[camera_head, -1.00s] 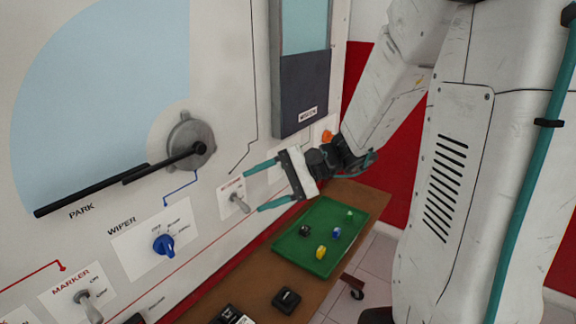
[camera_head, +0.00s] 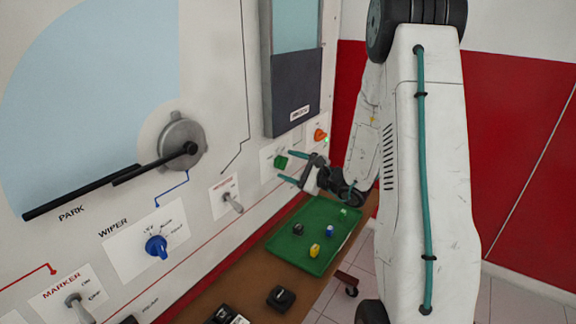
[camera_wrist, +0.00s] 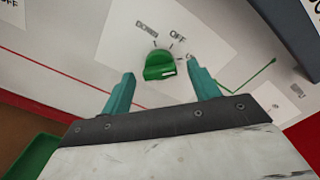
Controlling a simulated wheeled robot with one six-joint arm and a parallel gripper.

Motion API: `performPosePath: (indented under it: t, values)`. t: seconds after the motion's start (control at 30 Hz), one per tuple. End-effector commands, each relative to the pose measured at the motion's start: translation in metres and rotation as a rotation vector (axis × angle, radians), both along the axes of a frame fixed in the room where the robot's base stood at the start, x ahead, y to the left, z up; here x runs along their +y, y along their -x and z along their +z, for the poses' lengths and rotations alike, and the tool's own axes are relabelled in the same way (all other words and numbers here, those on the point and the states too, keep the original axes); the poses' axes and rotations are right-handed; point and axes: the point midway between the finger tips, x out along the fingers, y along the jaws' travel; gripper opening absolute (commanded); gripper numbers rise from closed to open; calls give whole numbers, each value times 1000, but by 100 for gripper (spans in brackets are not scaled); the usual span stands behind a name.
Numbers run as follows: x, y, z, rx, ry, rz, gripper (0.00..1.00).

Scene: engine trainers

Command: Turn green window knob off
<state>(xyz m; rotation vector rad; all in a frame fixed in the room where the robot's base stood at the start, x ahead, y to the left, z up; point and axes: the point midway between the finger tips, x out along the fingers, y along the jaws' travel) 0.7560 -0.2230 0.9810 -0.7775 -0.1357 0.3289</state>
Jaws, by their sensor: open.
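The green window knob (camera_head: 281,162) sits on a white label plate on the upright panel, below the dark window unit. In the wrist view the green knob (camera_wrist: 159,65) lies just beyond and between my two teal fingertips, under the printed words "DOWN" and "OFF"; a third word is partly hidden by the right finger. Its white pointer mark faces the lower right. My gripper (camera_head: 291,167) is open and empty, close in front of the knob. It also shows in the wrist view (camera_wrist: 161,82), with a finger on each side and apart from the knob.
An orange knob (camera_head: 320,135) is to the right of the green one. A toggle switch (camera_head: 232,202) and a blue wiper knob (camera_head: 156,246) are to the left. A green tray (camera_head: 285,257) with small coloured parts is on the brown shelf below. The window unit (camera_head: 296,85) juts out above.

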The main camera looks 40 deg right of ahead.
Motion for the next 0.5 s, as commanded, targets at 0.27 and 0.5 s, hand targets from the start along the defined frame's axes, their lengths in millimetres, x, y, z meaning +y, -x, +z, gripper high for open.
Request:
performPosePath:
  t: [0.27, 0.5]
  values:
    - [6, -14, 1, -1, 0, 1, 61]
    - [5, -13, 0, -1, 0, 1, 38]
